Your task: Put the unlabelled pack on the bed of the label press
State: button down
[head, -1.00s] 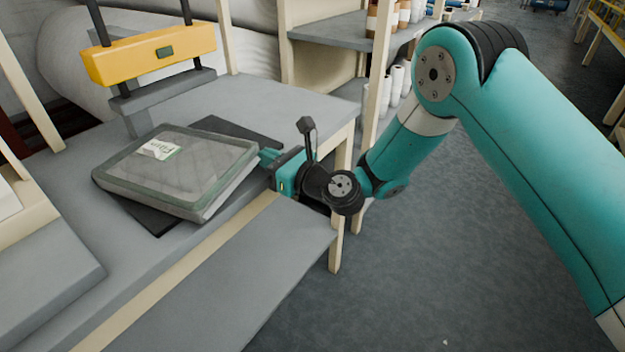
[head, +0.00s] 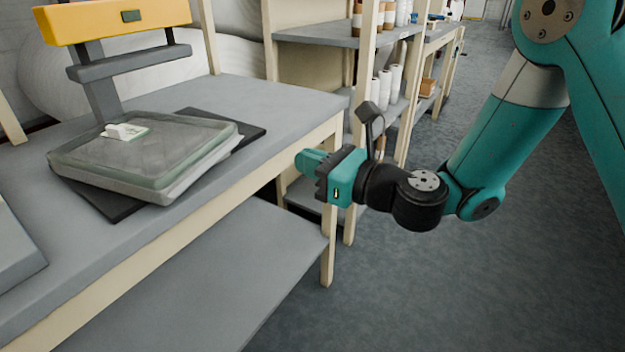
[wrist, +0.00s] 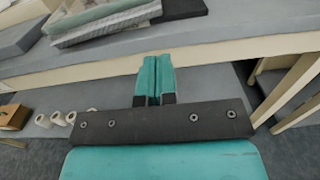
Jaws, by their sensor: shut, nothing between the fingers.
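A grey-green, clear-wrapped pack (head: 165,162) lies on the dark flat plate (head: 250,131) in front of the label press (head: 115,20). A small white and green label shows on the pack's top. The plate, which looks like the press bed, sticks out past the pack at the back right and front left. In the wrist view, part of the pack (wrist: 100,22) and the plate's edge (wrist: 182,9) show at the top. My gripper (head: 308,162) is shut and empty, off the bench's front edge, to the right of the pack and apart from it. Its fingers (wrist: 155,78) touch each other.
The grey bench (head: 270,98) has pale wooden legs and a lower shelf (head: 245,265). A rack behind holds white rolls (head: 385,90). A grey slab (head: 12,255) is at the left edge. The floor (head: 430,290) at right is clear.

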jog(key=shift+s+d, duration=0.2)
jog(key=shift+d, duration=0.05)
jog(key=c, duration=1.8)
grip_release()
jog(key=shift+c, duration=0.2)
jog(key=o, duration=0.4)
jog(key=shift+s+r, duration=0.1)
jog(key=shift+r, duration=0.05)
jog(key=shift+o, duration=0.6)
jog(key=s+a+r+n+g, duration=0.1)
jog(key=s+n+g, duration=0.4)
jog(key=n, duration=0.6)
jog(key=shift+s+a+r+n, duration=0.3)
jog(key=shift+s+r, duration=0.6)
jog(key=shift+s, duration=0.05)
jog(key=s+d+f+n+g+h, duration=0.1)
jog(key=s+d+n+g+h, duration=0.4)
jog(key=s+d+n+h, duration=0.5)
jog(key=s+d+n, duration=0.5)
jog(key=n, duration=0.5)
jog(key=shift+s+d+f+h, duration=0.25)
jog(key=shift+s+f+h, duration=0.05)
jog(key=shift+s+h, duration=0.1)
jog(key=shift+w, duration=0.1)
